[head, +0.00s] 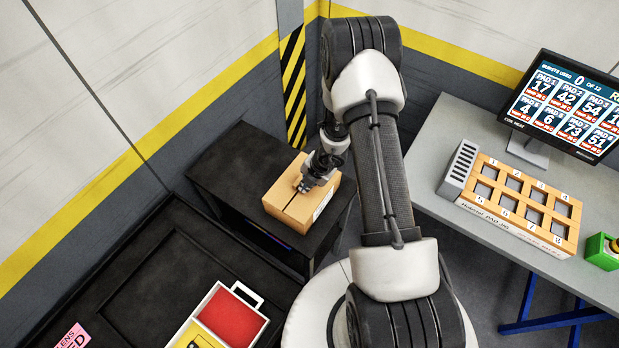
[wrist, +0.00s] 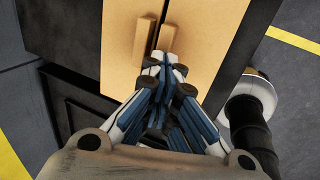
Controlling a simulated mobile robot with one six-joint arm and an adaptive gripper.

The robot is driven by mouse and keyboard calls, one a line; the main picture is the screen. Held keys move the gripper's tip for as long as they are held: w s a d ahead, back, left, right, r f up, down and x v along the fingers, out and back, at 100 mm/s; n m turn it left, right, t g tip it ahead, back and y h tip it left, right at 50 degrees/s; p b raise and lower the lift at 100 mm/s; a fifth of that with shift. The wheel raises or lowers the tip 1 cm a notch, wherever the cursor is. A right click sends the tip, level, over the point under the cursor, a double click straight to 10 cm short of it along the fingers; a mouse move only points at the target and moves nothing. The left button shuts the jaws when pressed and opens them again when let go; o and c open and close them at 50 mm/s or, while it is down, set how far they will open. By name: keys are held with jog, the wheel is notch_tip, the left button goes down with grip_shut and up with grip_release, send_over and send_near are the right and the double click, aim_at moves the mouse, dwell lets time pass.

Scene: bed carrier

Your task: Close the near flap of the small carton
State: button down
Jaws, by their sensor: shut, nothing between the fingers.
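The small carton (head: 282,202) is a tan box on a black stand. In the wrist view two top flaps lie side by side and look about flat, a left flap (wrist: 120,60) and a right flap (wrist: 205,30). A narrow dark seam runs between them. A small tan tab stands beside the seam on each, a left tab (wrist: 144,38) and a right tab (wrist: 168,36). My gripper (head: 302,187) is shut and empty over the carton's top. Its fingertips (wrist: 165,58) are at the near end of the right tab. I cannot tell if they touch it.
The black stand (head: 225,165) has free room left of the carton. A white-framed tray (head: 262,318) with red and yellow sections lies at the lower middle. On the right, a grey table (head: 460,125) holds a numbered tan rack (head: 500,215), a monitor (head: 565,105) and a green box (head: 603,260).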

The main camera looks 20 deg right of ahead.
aim_at(316, 198)
jog(key=v, duration=1.1)
jog(key=shift+r, duration=0.25)
jog(key=a+r+n+t+y+b, duration=0.1)
jog(key=a+r+n+b, duration=0.8)
jog(key=n, duration=0.7)
jog(key=s+a+r+n+b, duration=0.35)
jog(key=s+n, duration=0.45)
jog(key=n, duration=0.6)
jog(key=s+d+f+n+h+b, duration=0.1)
jog(key=s+d+n+h+b, duration=0.2)
jog(key=s+n+b, duration=0.5)
jog(key=s+d+n, duration=0.1)
jog(key=s+n, duration=0.5)
jog(key=n, duration=0.3)
jog(key=shift+t+b, duration=0.3)
